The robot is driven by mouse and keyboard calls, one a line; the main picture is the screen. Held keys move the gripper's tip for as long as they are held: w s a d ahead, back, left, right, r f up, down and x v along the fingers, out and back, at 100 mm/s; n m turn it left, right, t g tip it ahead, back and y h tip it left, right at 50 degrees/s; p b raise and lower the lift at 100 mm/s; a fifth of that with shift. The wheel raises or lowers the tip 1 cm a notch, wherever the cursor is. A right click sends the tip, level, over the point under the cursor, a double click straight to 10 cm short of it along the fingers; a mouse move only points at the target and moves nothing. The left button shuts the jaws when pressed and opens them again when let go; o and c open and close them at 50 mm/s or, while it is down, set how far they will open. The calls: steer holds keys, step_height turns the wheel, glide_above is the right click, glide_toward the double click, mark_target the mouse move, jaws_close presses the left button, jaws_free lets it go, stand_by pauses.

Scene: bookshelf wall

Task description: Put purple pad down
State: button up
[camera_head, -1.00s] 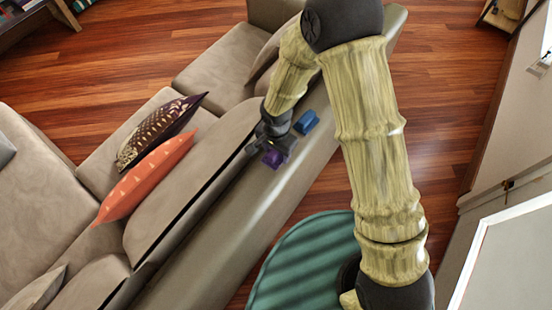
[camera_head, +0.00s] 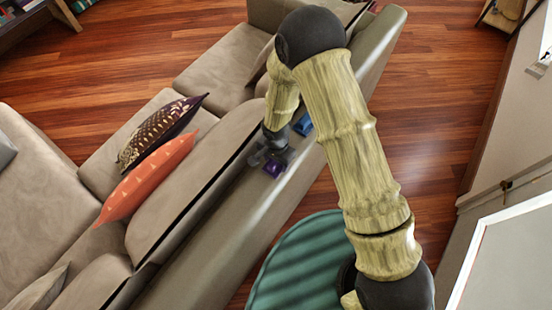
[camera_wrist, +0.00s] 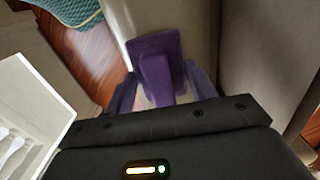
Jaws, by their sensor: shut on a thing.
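The purple pad (camera_head: 274,167) is at my gripper (camera_head: 268,158), over the top of the sofa's back ledge. In the wrist view the purple pad (camera_wrist: 157,70) lies between the fingers of my gripper (camera_wrist: 160,92), which is shut on it. The sofa's back ledge (camera_head: 225,228) is a long grey-beige strip under the pad. I cannot tell whether the pad touches the ledge.
A blue object (camera_head: 303,124) is on the ledge just beyond my gripper. An orange cushion (camera_head: 147,178) and a dark patterned cushion (camera_head: 160,133) lie on the sofa seat. A round green thing (camera_head: 300,262) is near my base. The ledge toward the front is clear.

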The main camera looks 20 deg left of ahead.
steer(key=shift+f, duration=0.1)
steer(key=o, duration=0.5)
steer(key=shift+f, duration=0.1)
steer(key=shift+c, duration=0.2)
steer(key=o, duration=0.4)
steer(key=shift+r, duration=0.3)
steer(key=r+b, duration=0.1)
steer(key=r, duration=0.4)
steer(key=r+b, duration=0.1)
steer(key=r, duration=0.5)
steer(key=r+b, duration=0.1)
steer(key=r, duration=0.4)
steer(key=shift+w+d+r, duration=0.15)
steer(key=shift+d+r, duration=0.1)
steer(key=shift+r, duration=0.15)
